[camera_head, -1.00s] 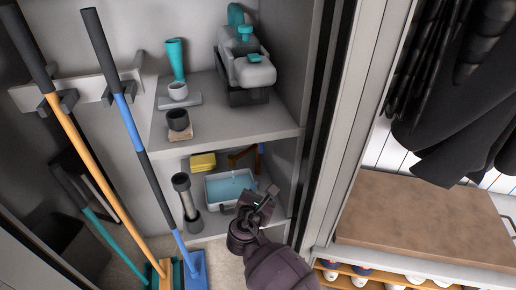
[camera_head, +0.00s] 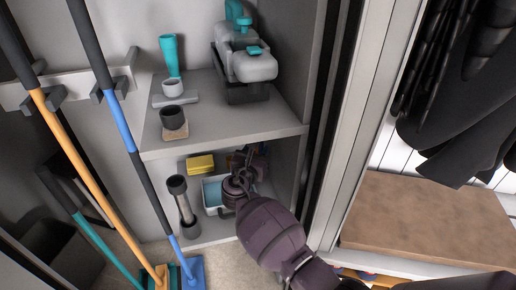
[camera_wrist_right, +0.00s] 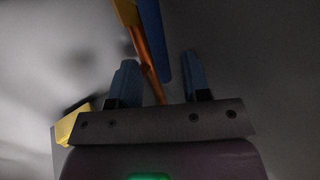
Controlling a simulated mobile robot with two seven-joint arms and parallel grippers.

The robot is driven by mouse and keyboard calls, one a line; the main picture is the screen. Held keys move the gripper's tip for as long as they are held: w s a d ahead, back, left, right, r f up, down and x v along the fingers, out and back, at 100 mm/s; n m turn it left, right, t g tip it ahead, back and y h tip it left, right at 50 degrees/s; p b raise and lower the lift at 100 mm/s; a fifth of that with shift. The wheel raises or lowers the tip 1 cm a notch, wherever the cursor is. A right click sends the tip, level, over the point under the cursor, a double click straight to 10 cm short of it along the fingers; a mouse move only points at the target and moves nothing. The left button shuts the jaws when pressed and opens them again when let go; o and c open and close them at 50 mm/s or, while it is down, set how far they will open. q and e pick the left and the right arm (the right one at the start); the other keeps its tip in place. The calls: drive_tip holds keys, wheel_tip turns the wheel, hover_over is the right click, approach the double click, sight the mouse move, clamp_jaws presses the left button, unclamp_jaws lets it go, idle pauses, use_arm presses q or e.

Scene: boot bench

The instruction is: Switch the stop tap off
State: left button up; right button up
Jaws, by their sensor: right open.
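The stop tap shows in the right wrist view as a blue lever (camera_wrist_right: 157,40) beside a copper pipe (camera_wrist_right: 148,65) with a brass-coloured part (camera_wrist_right: 125,12) at the top edge. My right gripper (camera_wrist_right: 158,78) is open and empty, with its two fingers apart. The lower pipe shows between the fingers, and the lever lies beyond the fingertips; I cannot tell if anything touches. In the head view my right gripper (camera_head: 245,160) reaches into the lower shelf compartment and hides most of the tap. My left gripper is not in view.
A tub (camera_head: 211,192) of bluish water stands below my right gripper, partly hidden. A yellow sponge-like block (camera_head: 200,165) and a grey tube (camera_head: 181,198) are left of it. The shelf above (camera_head: 225,120) and the cupboard's right side wall (camera_head: 291,170) bound the space.

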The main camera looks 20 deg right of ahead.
drive_tip(key=shift+x, duration=0.95)
clamp_jaws()
